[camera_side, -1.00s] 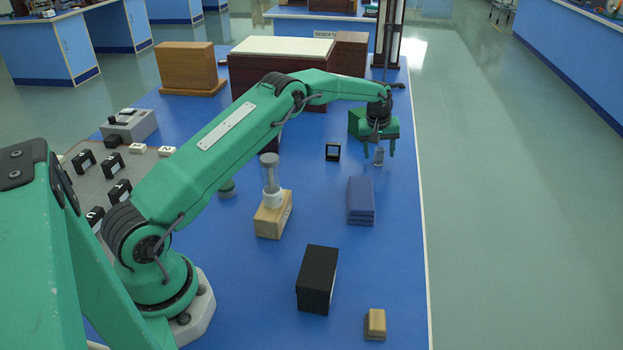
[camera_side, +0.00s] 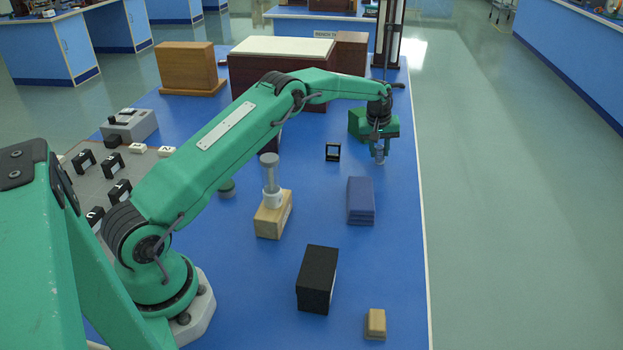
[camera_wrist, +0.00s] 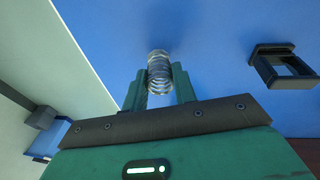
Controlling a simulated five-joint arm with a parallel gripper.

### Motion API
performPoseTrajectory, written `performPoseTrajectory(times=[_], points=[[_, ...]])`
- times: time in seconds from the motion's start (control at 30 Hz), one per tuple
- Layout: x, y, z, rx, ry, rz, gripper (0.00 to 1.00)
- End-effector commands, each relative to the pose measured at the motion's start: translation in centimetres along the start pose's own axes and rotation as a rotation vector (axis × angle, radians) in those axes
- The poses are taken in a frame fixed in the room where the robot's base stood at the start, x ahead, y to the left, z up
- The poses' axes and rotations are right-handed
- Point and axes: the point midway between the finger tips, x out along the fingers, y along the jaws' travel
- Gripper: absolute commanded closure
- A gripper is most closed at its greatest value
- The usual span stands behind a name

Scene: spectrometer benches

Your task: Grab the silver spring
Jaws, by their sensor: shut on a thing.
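The silver spring (camera_wrist: 159,72) is a small metal coil between my gripper's fingers in the wrist view. My gripper (camera_wrist: 159,84) is shut on it, with one green finger against each side. In the side view my gripper (camera_side: 380,155) points down at the far right of the blue bench, and the spring shows only as a small grey patch between the fingers. I cannot tell whether the spring still touches the bench top.
A small black frame (camera_side: 333,152) stands left of my gripper; it also shows in the wrist view (camera_wrist: 283,66). Blue stacked blocks (camera_side: 361,201) lie nearer. The bench's right edge (camera_side: 419,200) is close.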

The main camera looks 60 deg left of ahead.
Motion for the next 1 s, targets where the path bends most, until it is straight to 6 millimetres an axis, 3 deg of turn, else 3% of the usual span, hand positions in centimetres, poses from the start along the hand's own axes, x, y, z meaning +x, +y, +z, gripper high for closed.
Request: performPoseTrajectory(times=[0.37, 0.57, 1.0], points=[[-3.6, 0.6, -0.7, 0.000, 0.003, 0.003, 0.94], [-5.1, 1.4, 1.0, 0.003, -0.003, 0.005, 0.94], [-9.9, 4.4, 7.0, 0.003, -0.018, 0.020, 0.94]])
